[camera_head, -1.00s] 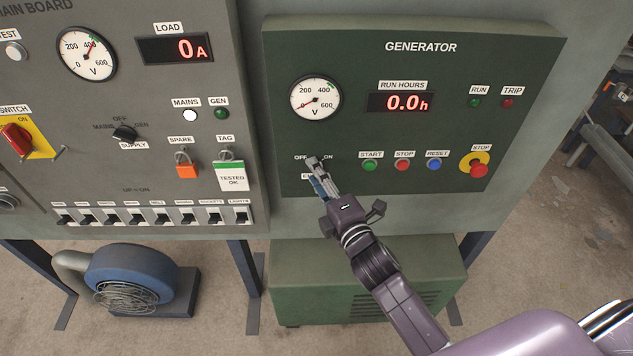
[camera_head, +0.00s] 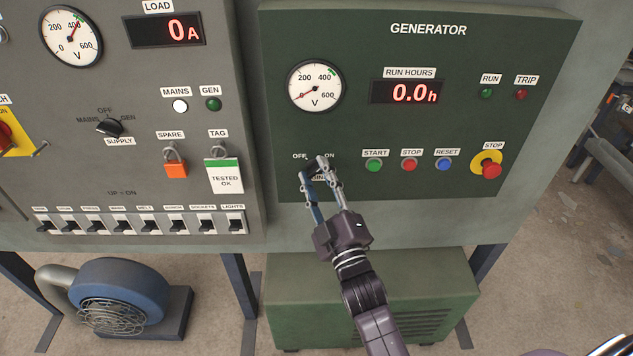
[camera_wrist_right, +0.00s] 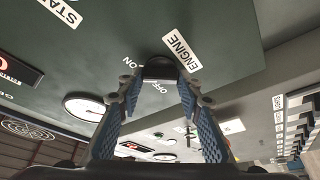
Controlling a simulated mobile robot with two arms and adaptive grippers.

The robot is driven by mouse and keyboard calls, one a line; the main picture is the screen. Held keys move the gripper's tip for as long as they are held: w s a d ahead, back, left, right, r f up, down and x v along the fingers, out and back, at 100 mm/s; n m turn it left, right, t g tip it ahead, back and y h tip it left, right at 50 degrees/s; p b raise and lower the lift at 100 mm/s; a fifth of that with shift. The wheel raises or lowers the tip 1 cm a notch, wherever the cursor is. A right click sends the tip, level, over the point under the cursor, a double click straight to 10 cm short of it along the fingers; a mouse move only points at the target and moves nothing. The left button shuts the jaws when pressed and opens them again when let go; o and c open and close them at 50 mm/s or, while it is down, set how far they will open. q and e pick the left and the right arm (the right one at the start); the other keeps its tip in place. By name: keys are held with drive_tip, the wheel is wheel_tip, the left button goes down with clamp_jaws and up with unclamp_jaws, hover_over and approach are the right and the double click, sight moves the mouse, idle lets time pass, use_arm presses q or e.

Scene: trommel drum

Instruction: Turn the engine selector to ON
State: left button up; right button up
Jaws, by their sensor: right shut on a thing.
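The engine selector is a dark knob on the green generator panel (camera_head: 455,110), below the gauge and between the OFF and ON labels. The head view mostly hides it behind my fingers. In the right wrist view the selector (camera_wrist_right: 160,68) shows between my fingertips, next to the ENGINE label (camera_wrist_right: 181,51). My right gripper (camera_head: 316,170) is shut on the selector, with one finger on each side. Its blue-padded fingers also show in the wrist view (camera_wrist_right: 160,88). Which way the knob points cannot be told. My left gripper is not in view.
Right of the selector sit the START (camera_head: 374,165), STOP (camera_head: 409,165) and RESET (camera_head: 444,165) buttons, and a red emergency stop (camera_head: 491,170). The RUN lamp (camera_head: 486,93) looks dark green. The grey main board (camera_head: 150,85) stands to the left, with a padlock and tag.

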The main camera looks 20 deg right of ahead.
drive_tip(key=shift+m, duration=0.7)
drive_tip(key=o, duration=1.2)
drive_tip(key=shift+c, duration=0.2)
drive_tip(key=v, duration=0.7)
drive_tip(key=shift+s+f, duration=0.2)
drive_tip(key=shift+s, duration=0.05)
